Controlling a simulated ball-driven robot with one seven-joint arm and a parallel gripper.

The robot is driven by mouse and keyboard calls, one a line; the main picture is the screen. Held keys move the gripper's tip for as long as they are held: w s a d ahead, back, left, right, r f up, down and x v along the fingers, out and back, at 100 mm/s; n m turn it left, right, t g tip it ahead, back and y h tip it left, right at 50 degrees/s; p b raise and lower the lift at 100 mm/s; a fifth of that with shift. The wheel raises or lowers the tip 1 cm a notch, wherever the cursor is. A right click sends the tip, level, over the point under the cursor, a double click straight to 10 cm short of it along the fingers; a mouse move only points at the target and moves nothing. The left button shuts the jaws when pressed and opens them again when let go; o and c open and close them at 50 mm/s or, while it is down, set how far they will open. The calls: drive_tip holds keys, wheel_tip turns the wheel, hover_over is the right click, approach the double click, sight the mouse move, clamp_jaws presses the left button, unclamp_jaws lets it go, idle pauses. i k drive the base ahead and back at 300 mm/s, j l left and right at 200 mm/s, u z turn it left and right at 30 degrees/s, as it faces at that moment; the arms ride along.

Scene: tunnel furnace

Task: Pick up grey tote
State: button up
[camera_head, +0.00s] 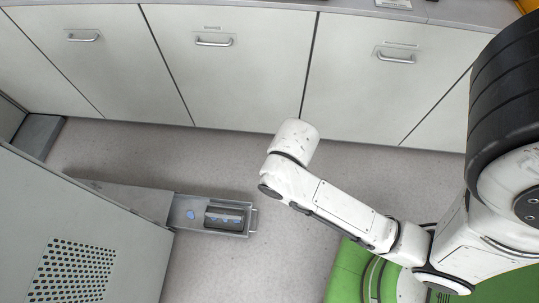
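A shallow grey tray-like container (185,222), which may be the grey tote, lies at lower left near the perforated cabinet. It holds a small blue round piece (190,214) and a dark rectangular object (224,217). A small bracket or handle sticks out at its right end. My white arm reaches in from the right, and its rounded white end joint is right of and above the container, apart from it in the picture. No gripper fingers show, so whether my gripper is open or shut is hidden.
White cabinets (245,65) with metal handles line the back under a grey counter (240,3). A grey cabinet with a perforated panel (70,270) fills the lower left. A green surface (345,270) lies at lower right. Grey floor (270,265) is clear right of the container.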

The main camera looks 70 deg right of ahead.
sight(218, 211)
drive_tip(key=k+l, duration=0.15)
drive_tip(key=k, duration=0.6)
drive_tip(key=k+l, duration=0.15)
drive_tip(key=k, duration=0.55)
drive_tip(key=k+l+u, duration=0.1)
drive_tip(key=k, duration=0.65)
drive_tip(key=i+j+z, duration=0.1)
drive_tip(key=i+j, duration=0.65)
drive_tip(key=i, duration=0.3)
drive_tip(key=i+j+z, duration=0.1)
drive_tip(key=i+j, duration=0.7)
drive_tip(key=i, duration=0.2)
drive_tip(key=i+j, duration=0.9)
drive_tip(key=i+l+z, duration=0.05)
drive_tip(key=i, duration=0.1)
